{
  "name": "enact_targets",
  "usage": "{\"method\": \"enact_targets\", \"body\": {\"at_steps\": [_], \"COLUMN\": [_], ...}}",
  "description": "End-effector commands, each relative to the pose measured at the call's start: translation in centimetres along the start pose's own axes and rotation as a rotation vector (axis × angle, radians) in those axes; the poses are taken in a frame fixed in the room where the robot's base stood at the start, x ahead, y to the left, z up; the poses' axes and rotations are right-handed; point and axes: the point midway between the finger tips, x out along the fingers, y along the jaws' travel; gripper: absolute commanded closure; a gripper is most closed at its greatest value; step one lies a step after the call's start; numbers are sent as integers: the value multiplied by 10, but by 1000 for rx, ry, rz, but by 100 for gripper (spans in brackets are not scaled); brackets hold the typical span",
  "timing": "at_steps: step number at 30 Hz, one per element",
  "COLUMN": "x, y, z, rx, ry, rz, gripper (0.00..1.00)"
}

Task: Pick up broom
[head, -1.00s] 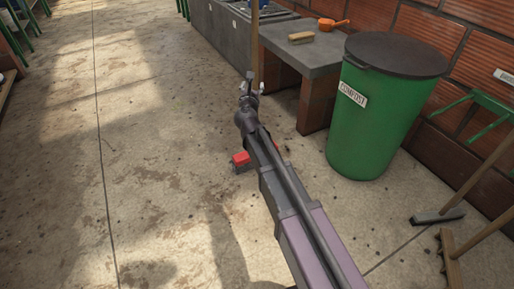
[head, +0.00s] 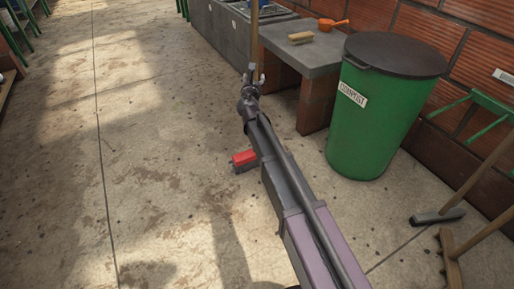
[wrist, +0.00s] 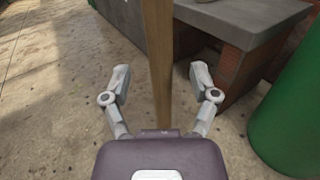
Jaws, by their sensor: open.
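The broom's wooden handle (head: 254,38) stands upright in front of my arm. Below, a red block with a dark underside (head: 244,158) on the floor, partly behind my arm, looks like its head. My gripper (head: 255,79) is open at the handle. In the wrist view the handle (wrist: 158,60) runs upright between the two spread fingers of my gripper (wrist: 160,72), with a gap on each side. The gripper's body hides the handle's lower part there.
A grey-topped bench (head: 310,65) with a brush (head: 301,37) and an orange scoop (head: 331,23) stands just beyond. A green compost bin (head: 372,125) is to the right. Other long-handled tools (head: 437,216) lean at the lower right. The floor (head: 160,130) at left is clear.

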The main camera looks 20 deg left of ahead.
Motion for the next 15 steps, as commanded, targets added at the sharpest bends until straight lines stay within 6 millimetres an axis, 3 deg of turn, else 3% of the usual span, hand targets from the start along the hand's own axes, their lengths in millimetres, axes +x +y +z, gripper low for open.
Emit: {"method": "enact_targets", "body": {"at_steps": [7,15], "x": [32,39], "y": [1,0], "z": [1,1], "rx": [0,0], "ry": [0,0], "rz": [-1,-1], "gripper": [23,23]}}
